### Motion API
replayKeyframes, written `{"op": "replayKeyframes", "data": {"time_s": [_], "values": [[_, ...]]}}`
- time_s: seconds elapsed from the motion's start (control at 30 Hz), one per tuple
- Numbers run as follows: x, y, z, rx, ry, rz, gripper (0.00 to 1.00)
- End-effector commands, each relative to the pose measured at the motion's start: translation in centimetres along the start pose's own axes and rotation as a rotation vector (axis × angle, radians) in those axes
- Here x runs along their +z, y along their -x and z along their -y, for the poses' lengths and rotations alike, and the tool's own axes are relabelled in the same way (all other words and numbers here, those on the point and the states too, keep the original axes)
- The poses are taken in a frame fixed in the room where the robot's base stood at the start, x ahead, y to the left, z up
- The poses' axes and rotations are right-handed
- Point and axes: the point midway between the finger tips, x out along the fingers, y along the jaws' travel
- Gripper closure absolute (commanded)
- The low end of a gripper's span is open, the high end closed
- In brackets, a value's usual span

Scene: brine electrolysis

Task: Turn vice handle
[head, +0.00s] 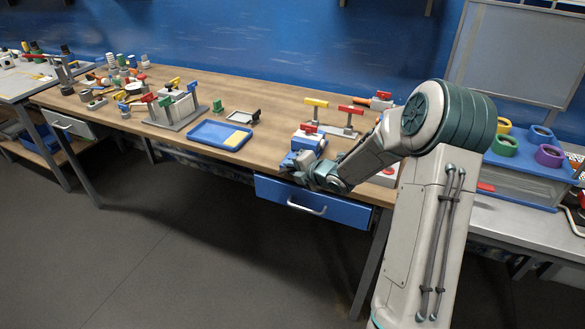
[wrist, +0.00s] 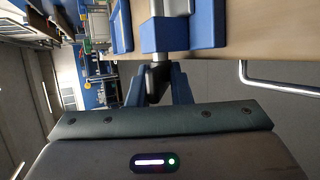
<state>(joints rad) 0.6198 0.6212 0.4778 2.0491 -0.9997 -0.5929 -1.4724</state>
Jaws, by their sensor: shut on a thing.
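The blue vice (head: 303,153) stands at the front edge of the wooden bench, with a red piece (head: 308,128) at its top. My gripper (head: 296,172) reaches the front of the vice, low by the bench edge. In the wrist view the vice (wrist: 205,28) is straight ahead, and my gripper (wrist: 157,88) is shut on the vice handle (wrist: 158,74), a small dark and silver part at the vice's front. My fingers and wrist hide most of the handle, so its angle cannot be told.
A blue drawer (head: 312,202) with a metal pull is just below the bench top. A blue tray (head: 219,134) and a grey clamp block (head: 176,112) lie to the left. Red and yellow handled tools (head: 345,111) stand behind the vice. The floor in front is clear.

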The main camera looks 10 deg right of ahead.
Motion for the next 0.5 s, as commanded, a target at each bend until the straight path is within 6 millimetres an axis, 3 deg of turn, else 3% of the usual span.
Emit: {"op": "replayKeyframes", "data": {"time_s": [0.07,0.1,0.5], "values": [[-0.14,0.04,0.74,-0.013,-0.007,-0.002,1.00],[-0.14,0.04,0.75,-0.014,-0.007,-0.002,0.71],[-0.10,0.46,0.50,-0.013,-0.006,-0.002,0.69]]}}
